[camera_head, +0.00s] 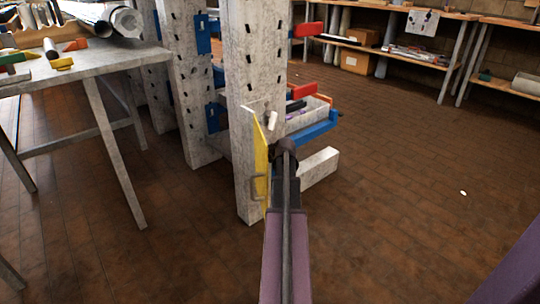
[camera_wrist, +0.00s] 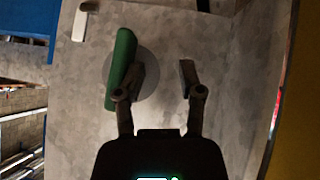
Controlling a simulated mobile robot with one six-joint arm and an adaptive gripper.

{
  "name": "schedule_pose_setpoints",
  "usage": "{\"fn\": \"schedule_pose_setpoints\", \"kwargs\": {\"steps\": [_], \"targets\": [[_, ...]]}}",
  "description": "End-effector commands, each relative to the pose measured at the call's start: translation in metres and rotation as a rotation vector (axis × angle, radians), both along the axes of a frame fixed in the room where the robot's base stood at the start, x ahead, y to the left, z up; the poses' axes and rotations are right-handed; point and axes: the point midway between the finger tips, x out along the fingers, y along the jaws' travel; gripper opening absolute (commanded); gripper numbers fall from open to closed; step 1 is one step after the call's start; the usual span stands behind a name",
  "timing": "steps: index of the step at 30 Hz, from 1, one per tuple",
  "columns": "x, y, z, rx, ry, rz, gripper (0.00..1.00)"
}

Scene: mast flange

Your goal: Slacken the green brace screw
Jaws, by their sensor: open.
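The green brace screw shows in the wrist view as a long green bar-shaped head (camera_wrist: 121,70) over a round grey disc (camera_wrist: 148,78) on a worn grey-white post face (camera_wrist: 215,55). My gripper (camera_wrist: 158,80) is open, its two dark fingers spread apart. The left finger overlaps the green head's lower right side; whether it touches is unclear. The disc lies partly between the fingers, and the right finger is clear of the green head. In the head view my gripper (camera_head: 283,152) is at the front post (camera_head: 252,60); the green screw is hidden there.
A yellow panel (camera_head: 260,165) with a handle stands along the post, close to my gripper's left. A small white piece (camera_head: 272,120) sticks out above. Blue and red brackets are on the right. A cluttered workbench (camera_head: 90,62) stands left; floor at right is open.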

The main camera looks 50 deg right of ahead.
Motion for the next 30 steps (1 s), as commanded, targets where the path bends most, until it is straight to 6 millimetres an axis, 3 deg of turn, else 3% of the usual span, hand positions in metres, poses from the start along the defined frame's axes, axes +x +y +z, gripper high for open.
{"fn": "schedule_pose_setpoints", "kwargs": {"steps": [1,10,20,30], "targets": [[0.000,-0.001,0.010,-0.002,-0.001,-0.001,0.54],[-0.001,-0.001,0.043,-0.001,0.000,-0.002,0.54],[-0.004,-0.008,0.057,0.110,0.044,0.010,0.54],[-0.016,-0.036,0.070,0.320,0.104,0.021,0.54]]}}
